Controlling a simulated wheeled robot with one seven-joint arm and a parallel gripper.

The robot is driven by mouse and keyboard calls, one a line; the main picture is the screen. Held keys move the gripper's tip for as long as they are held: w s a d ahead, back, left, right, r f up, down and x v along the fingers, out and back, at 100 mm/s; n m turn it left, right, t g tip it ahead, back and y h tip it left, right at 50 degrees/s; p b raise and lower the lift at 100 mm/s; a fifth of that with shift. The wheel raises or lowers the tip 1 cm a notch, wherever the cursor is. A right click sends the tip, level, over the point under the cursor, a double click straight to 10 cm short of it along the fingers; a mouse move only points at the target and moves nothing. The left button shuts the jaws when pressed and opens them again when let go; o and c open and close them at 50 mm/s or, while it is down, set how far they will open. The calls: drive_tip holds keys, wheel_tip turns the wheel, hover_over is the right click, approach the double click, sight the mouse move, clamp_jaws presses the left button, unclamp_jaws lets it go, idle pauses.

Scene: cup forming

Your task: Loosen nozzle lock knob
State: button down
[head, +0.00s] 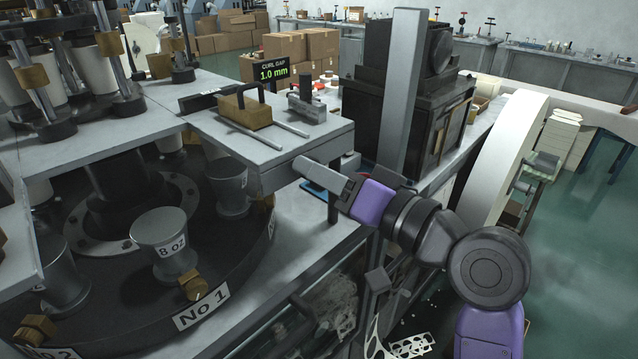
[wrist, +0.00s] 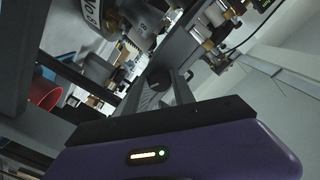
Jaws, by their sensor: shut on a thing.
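My gripper (head: 306,166) reaches in from the right to the front right corner of the grey machine table in the head view. In the wrist view its two fingers (wrist: 166,82) are shut on a small dark round knob (wrist: 159,76), taken to be the nozzle lock knob. The knob sits between the fingertips. In the head view the knob is hidden behind the gripper and the table edge. I cannot tell how far it is turned.
A grey tabletop (head: 290,150) carries a brass block with a handle (head: 246,110) and a display reading "CURL GAP 1.0 mm" (head: 272,72). A round turret with an "8 oz" cup form (head: 164,243) lies left. A grey upright post (head: 402,95) stands behind my arm.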

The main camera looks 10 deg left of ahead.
drive_tip(key=shift+f+n+b, duration=0.15)
drive_tip(key=shift+n+b, duration=0.8)
drive_tip(key=shift+n, duration=0.55)
drive_tip(key=c, duration=1.1)
unclamp_jaws()
drive_tip(key=shift+o, duration=0.2)
drive_tip(key=v, duration=0.8)
drive_tip(key=shift+b, duration=0.4)
